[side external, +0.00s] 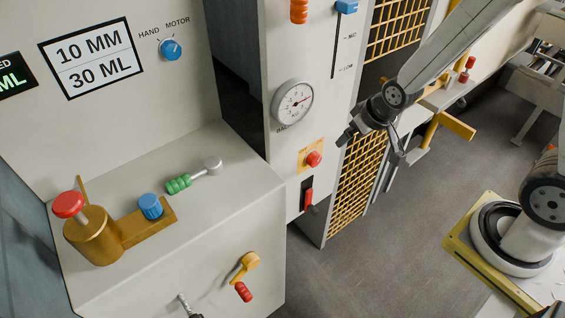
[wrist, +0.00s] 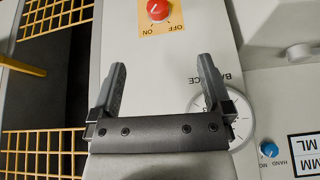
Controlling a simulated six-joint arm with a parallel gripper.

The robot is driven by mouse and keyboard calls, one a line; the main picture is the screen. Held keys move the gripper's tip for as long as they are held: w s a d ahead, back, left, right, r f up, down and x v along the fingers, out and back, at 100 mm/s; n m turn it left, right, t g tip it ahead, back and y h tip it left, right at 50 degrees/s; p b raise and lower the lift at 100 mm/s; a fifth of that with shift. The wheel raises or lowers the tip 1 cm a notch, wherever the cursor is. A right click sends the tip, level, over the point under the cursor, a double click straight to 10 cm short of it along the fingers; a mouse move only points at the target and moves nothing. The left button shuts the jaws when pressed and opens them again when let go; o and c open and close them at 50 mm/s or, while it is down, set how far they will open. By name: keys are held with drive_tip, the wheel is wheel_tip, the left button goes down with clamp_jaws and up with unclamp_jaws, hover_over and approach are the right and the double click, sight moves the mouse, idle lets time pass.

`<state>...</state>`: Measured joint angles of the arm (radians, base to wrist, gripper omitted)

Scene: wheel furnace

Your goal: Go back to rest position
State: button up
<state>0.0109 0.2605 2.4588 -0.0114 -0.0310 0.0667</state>
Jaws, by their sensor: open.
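My gripper (side external: 350,133) hangs in the air in front of the machine's tall panel, right of the round gauge (side external: 292,102). In the wrist view my gripper (wrist: 162,85) shows two dark fingers spread apart, with nothing between them. Beyond the fingers is the pale panel with a red knob (wrist: 158,10) on an orange ON/OFF plate. The gauge is partly hidden behind the right finger in the wrist view.
A red-handled lever (side external: 308,198) sits below the red knob (side external: 314,159). Yellow grilles (side external: 357,185) stand behind my arm. At left, a cabinet holds a green handle (side external: 179,184), a blue knob (side external: 150,206) and a red-capped brass part (side external: 93,240). Grey floor (side external: 400,255) is open.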

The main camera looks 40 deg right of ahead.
drive_tip(key=s+r+g, duration=0.2)
drive_tip(key=s+r, duration=0.1)
drive_tip(key=s, duration=0.4)
drive_tip(key=shift+s+a+r+n+g, duration=0.2)
drive_tip(key=shift+r+n+g, duration=0.1)
drive_tip(key=shift+n, duration=0.1)
idle(0.6)
